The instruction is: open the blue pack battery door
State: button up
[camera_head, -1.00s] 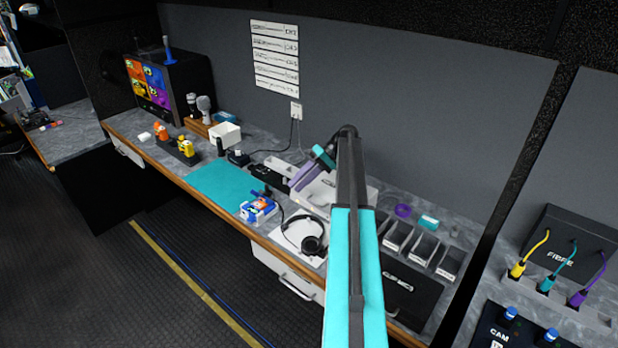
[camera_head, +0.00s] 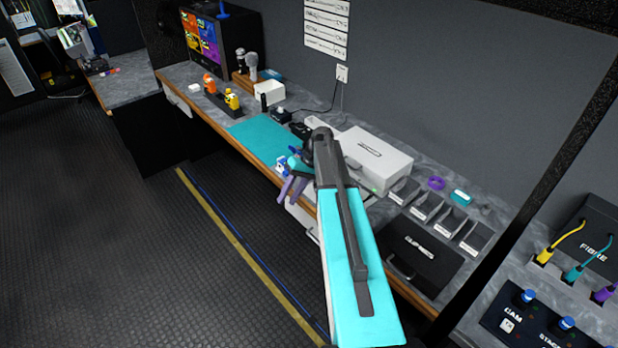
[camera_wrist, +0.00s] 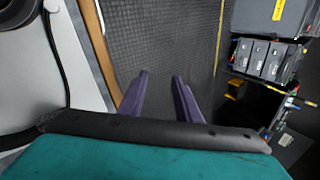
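A small blue and white pack (camera_head: 281,165) sits at the front right of the teal mat (camera_head: 262,136) in the head view. My arm and gripper hide much of it, and I cannot make out its battery door. My gripper (camera_head: 292,190) has purple fingers pointing down by the counter's front edge, close to the pack in the picture. In the wrist view the two fingers (camera_wrist: 160,90) are apart with only dark floor between them. The pack cannot be made out in the wrist view.
A white case (camera_head: 372,160) and grey bins (camera_head: 427,206) stand right of my arm. Yellow and orange items (camera_head: 231,99) stand left of the mat. The floor (camera_head: 110,240) before the counter is clear. The wrist view shows a shelf of grey boxes (camera_wrist: 262,58).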

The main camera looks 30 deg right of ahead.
jog(key=s+a+f+h+b, duration=0.1)
jog(key=s+a+f+h, duration=0.1)
jog(key=s+a+f, duration=0.35)
jog(key=s+a+f+n+g+h, duration=0.1)
jog(key=s+a+f, duration=0.15)
jog(key=a, duration=0.55)
jog(key=s+a+f+h+b, duration=0.1)
jog(key=s+a+f+h, duration=0.1)
jog(key=s+a+f, duration=0.35)
jog(key=s+a+f+g+b, duration=0.1)
jog(key=s+f+b, duration=0.2)
jog(key=s+f, duration=0.5)
jog(key=s+a+f+g+h+b, duration=0.1)
jog(key=s+f+b, duration=0.3)
jog(key=s+f, duration=0.4)
jog(key=s+a+f+n+g+b, duration=0.1)
jog(key=s+a+f+g+b, duration=0.2)
jog(key=s+f, duration=0.6)
jog(key=shift+f+h+b, duration=0.3)
jog(key=shift+f+b, duration=0.25)
jog(key=shift+f, duration=0.2)
jog(key=shift+a, duration=0.2)
